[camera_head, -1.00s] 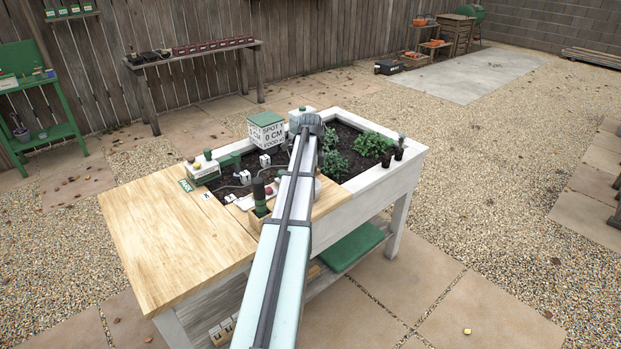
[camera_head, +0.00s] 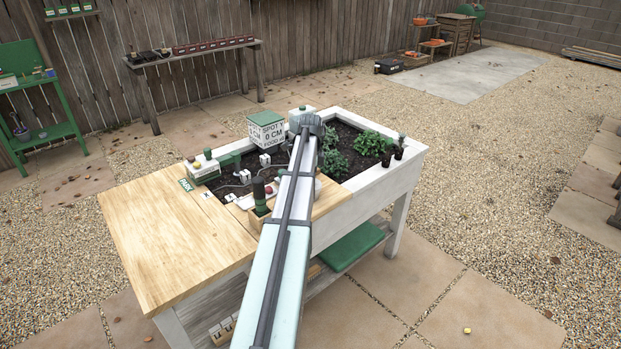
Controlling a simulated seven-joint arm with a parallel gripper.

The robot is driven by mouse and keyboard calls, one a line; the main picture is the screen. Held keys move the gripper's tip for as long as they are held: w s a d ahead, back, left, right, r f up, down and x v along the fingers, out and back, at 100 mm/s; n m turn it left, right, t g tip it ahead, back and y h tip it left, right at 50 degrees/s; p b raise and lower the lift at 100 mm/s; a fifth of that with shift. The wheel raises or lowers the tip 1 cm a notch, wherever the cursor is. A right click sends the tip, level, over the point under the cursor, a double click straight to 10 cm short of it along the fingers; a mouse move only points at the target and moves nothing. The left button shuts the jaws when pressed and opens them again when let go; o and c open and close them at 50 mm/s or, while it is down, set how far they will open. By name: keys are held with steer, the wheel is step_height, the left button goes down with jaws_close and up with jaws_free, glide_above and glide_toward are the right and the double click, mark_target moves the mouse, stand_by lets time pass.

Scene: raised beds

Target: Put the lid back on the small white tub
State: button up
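My arm reaches from the bottom edge over the raised bed, and its far joint is above the soil. My gripper is hidden behind the arm, so whether it is open or shut does not show. A small white rounded shape (camera_head: 318,188) peeks out just right of the arm, above the wooden ledge. I cannot tell whether it is the tub or part of my own arm. No lid can be made out clearly.
The bed has a bare wooden top (camera_head: 165,240) at left. A dark green-based cylinder (camera_head: 259,195) stands close left of the arm. Leafy plants (camera_head: 370,144) and dark pots (camera_head: 388,156) are at right.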

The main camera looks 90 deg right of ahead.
steer(key=o, duration=0.8)
steer(key=shift+o, duration=0.2)
steer(key=shift+r, duration=3.5)
steer(key=shift+c, duration=0.2)
jaws_close()
steer(key=shift+f, duration=1.9)
